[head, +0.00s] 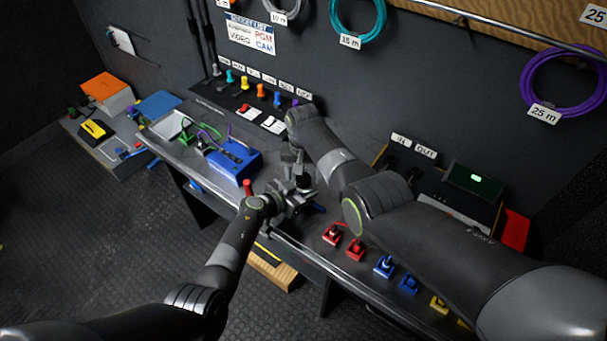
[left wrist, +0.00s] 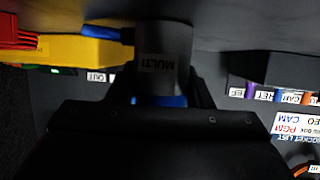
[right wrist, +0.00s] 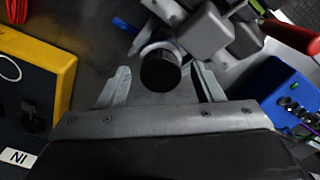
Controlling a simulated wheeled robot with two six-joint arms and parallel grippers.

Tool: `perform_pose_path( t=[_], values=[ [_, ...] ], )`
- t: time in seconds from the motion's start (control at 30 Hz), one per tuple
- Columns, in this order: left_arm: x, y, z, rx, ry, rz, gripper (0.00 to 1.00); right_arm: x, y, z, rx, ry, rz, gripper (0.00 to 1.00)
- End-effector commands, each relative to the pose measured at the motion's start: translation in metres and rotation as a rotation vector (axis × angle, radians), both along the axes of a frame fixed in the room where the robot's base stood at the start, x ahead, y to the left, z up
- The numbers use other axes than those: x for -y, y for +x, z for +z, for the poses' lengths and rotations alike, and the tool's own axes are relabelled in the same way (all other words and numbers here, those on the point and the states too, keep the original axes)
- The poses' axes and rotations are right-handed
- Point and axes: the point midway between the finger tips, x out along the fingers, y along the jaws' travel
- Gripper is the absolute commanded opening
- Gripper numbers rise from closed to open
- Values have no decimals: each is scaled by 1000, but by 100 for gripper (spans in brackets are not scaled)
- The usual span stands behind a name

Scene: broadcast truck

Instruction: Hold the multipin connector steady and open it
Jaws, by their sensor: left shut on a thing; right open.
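The multipin connector (left wrist: 163,62) is a grey cylinder labelled MULTI, with blue parts, between the fingers of my left gripper (left wrist: 165,85) in the left wrist view. In the head view, my left gripper (head: 293,197) is shut on it at the bench's front edge. The connector's round black end (right wrist: 160,68) faces the right wrist camera. My right gripper (right wrist: 163,85) is open, its fingers on either side of that black end with gaps visible. In the head view my right gripper (head: 295,162) is just above the left one. The grippers hide much of the connector there.
A blue box (head: 235,160) with cables stands left of the grippers on the bench. Red (head: 355,249) and blue (head: 384,266) connectors line the front edge to the right. A yellow-edged box (right wrist: 40,75) shows in the right wrist view. A labelled socket panel (head: 262,100) is behind.

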Motion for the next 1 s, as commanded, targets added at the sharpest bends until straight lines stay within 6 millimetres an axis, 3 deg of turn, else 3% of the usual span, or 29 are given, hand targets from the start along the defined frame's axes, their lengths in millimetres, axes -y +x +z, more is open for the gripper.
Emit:
perform_pose_path(
  t=[0.3, 0.57, 1.0],
  values=[
    [0, 0, 0, 0, 2, 1, 0, -1, 1, 36, 3, 1, 0, 60],
    [0, 0, 0, 0, 1, 0, 0, 0, 0, 47, 1, 0, -32, 60],
    [0, 0, 0, 0, 1, 0, 0, -1, 0, 74, 2, 2, -497, 60]
  ],
)
